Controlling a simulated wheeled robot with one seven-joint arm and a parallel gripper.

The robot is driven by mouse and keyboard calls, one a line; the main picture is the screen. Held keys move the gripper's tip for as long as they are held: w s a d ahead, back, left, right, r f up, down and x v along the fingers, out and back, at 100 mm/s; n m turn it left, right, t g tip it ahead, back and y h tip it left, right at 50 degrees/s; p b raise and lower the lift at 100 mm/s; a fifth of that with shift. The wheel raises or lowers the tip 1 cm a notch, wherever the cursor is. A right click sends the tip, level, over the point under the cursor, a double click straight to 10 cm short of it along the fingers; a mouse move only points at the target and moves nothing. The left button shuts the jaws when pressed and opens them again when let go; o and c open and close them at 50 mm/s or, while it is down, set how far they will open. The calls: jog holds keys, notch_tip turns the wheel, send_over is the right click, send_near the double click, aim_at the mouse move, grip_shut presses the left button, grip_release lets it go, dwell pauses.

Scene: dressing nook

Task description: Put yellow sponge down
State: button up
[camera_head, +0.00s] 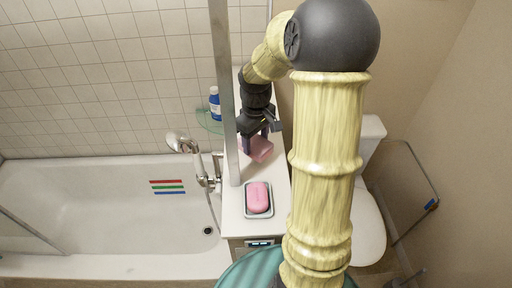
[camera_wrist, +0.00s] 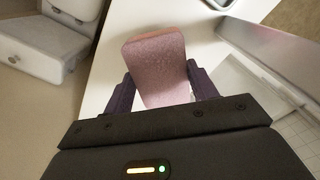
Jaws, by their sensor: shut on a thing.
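My gripper (camera_head: 256,138) is shut on a pink block-shaped sponge (camera_head: 262,151); no yellow sponge shows in either view. In the wrist view the sponge (camera_wrist: 157,62) sits between the two dark fingers of my gripper (camera_wrist: 162,88), its far end sticking out past them. It is over the narrow white counter (camera_head: 234,217), towards the back. I cannot tell whether it touches the counter. The arm and fingers hide part of it in the head view.
A pink soap bar (camera_head: 258,196) lies in a dish (camera_head: 258,215) nearer on the counter. A glass partition's metal post (camera_head: 224,90) rises close left of my gripper. A blue bottle (camera_head: 215,104) stands on a glass shelf. A bathtub (camera_head: 100,215) is left, a toilet (camera_head: 370,225) right.

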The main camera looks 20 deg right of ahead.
aim_at(255, 142)
jog(key=shift+w+f+p, duration=0.1)
jog(key=shift+f+p, duration=0.3)
jog(key=shift+f, duration=1.5)
jog(key=shift+f, duration=0.15)
jog(key=o, duration=1)
jog(key=shift+a, duration=0.1)
notch_tip(255, 142, up, 12)
jog(key=shift+r+b, duration=0.2)
jog(key=shift+b, duration=0.65)
